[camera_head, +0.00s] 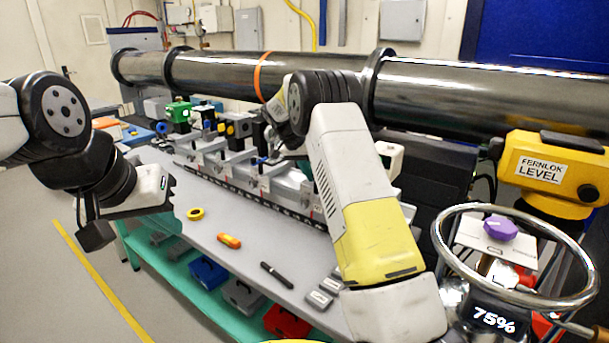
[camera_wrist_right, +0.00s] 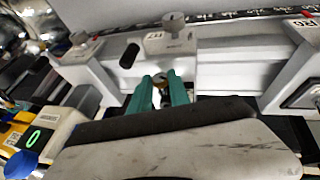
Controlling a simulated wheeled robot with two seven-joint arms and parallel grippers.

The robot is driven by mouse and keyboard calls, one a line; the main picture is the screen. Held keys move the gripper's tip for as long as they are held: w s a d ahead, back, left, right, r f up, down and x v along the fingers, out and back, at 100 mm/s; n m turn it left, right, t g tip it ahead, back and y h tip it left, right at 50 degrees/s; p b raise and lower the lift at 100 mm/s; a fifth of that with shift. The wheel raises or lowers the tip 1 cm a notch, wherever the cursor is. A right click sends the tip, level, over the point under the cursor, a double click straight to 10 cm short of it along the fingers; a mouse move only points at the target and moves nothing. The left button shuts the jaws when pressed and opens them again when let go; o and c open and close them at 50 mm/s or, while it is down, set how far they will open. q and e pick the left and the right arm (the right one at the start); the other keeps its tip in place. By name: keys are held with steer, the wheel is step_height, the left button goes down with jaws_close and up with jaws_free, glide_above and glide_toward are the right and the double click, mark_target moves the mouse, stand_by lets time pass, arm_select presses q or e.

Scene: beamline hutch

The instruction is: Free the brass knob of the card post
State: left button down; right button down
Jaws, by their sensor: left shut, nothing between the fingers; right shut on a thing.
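I cannot make out the card post's full shape or a card. In the head view my right forearm and wrist cover the grip. My left gripper (camera_head: 171,187) is shut and empty at the left, over the table's left edge, away from the rail.
The rail of carriages (camera_head: 215,165) runs along the grey table (camera_head: 235,225) under a dark pipe (camera_head: 215,75). A handwheel (camera_head: 447,252) stands at the right.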

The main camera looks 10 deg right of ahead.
stand_by(0.3)
steer(key=c, duration=1.5)
jaws_free()
steer(key=shift+r, duration=0.1)
steer(key=v, duration=0.7)
steer(key=shift+a+r, duration=0.25)
